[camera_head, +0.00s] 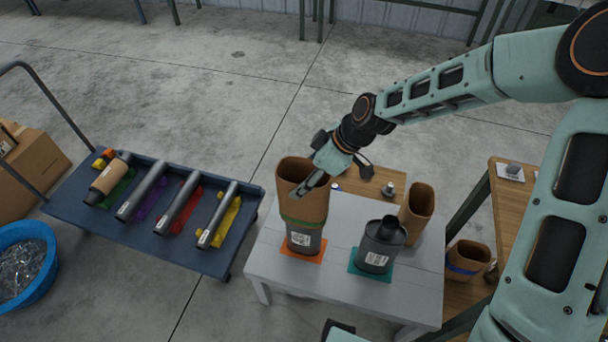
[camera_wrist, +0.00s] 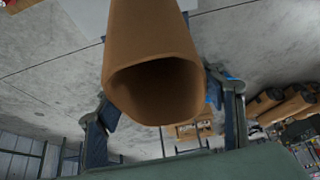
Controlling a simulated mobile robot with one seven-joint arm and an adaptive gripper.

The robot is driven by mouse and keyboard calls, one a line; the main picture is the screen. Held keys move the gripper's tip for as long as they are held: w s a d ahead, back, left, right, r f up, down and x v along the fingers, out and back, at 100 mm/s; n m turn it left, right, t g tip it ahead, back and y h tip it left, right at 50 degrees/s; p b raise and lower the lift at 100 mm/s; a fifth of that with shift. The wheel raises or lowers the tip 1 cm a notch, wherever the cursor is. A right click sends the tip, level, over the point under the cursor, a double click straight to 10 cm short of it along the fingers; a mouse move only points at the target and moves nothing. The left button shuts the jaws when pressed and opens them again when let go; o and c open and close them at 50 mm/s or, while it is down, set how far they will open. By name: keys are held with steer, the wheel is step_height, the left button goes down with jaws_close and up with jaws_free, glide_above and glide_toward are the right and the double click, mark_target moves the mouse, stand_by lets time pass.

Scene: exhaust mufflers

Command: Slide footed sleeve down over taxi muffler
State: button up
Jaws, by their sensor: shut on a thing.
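A brown cardboard sleeve (camera_head: 303,203) with a green band near its lower end stands over a grey labelled muffler (camera_head: 304,243) on an orange mat (camera_head: 287,251). Only the muffler's lower part shows; its upper part is hidden, seemingly inside the sleeve. My gripper (camera_head: 318,182) is shut on the sleeve's upper part, one finger on the near side. In the wrist view the sleeve (camera_wrist: 155,55) is between my two fingers, its open end facing the camera and its inside dark. I cannot tell which muffler is the taxi one, and no feet show clearly on the sleeve.
A dark-topped muffler (camera_head: 378,248) stands on a teal mat (camera_head: 357,268) on the same white table (camera_head: 340,285). A second brown sleeve (camera_head: 416,213) stands behind it. A blue-banded sleeve (camera_head: 466,261) is at the right. A blue cart (camera_head: 150,238) with several pipes is left.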

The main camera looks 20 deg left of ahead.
steer(key=shift+f+b, duration=3.15)
steer(key=shift+f, duration=1.25)
steer(key=o, duration=1.3)
steer(key=shift+o, duration=0.2)
steer(key=shift+r, duration=0.1)
steer(key=shift+r+p, duration=3)
steer(key=shift+r, duration=1)
steer(key=shift+f, duration=0.1)
